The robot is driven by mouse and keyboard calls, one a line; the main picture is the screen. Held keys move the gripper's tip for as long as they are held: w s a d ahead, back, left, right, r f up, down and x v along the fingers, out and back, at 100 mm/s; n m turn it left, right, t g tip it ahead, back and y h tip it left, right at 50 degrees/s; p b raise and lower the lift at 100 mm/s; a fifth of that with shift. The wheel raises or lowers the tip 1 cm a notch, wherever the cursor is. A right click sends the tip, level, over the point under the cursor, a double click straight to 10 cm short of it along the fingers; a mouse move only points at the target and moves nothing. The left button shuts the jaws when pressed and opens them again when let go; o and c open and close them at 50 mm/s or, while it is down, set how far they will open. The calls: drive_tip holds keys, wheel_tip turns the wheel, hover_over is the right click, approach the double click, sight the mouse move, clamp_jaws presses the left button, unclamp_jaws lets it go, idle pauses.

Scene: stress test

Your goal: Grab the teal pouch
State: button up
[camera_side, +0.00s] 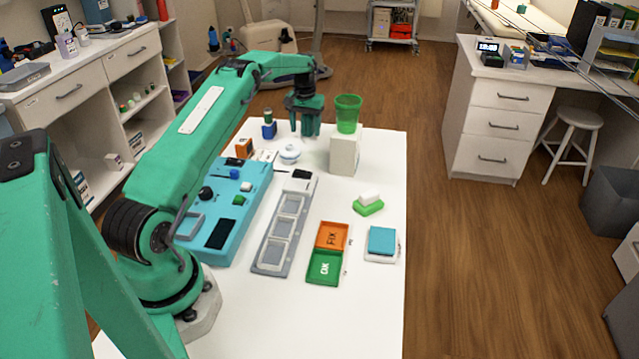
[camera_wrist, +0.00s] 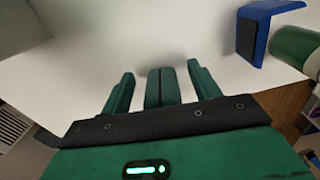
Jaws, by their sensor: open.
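A flat, square teal item (camera_side: 382,240), which looks like the teal pouch, lies on a white pad (camera_side: 383,259) at the right front of the white table. My gripper (camera_side: 306,131) is at the far end of the table, well away from it, pointing down. In the wrist view my gripper (camera_wrist: 160,78) has its outer fingers spread apart, with a middle piece between them and nothing held. The teal item does not show in the wrist view.
A white block (camera_side: 344,155) bearing a green cup (camera_side: 348,113) stands right of my gripper. A blue holder (camera_side: 269,131) stands left; it shows in the wrist view (camera_wrist: 247,38). Orange and green trays (camera_side: 331,236) lie left of the teal item; a green sponge-like piece (camera_side: 368,208) lies behind it.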

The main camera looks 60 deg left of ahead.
drive_tip(key=c, duration=1.1)
drive_tip(key=shift+r, duration=0.15)
drive_tip(key=shift+r, duration=4.95)
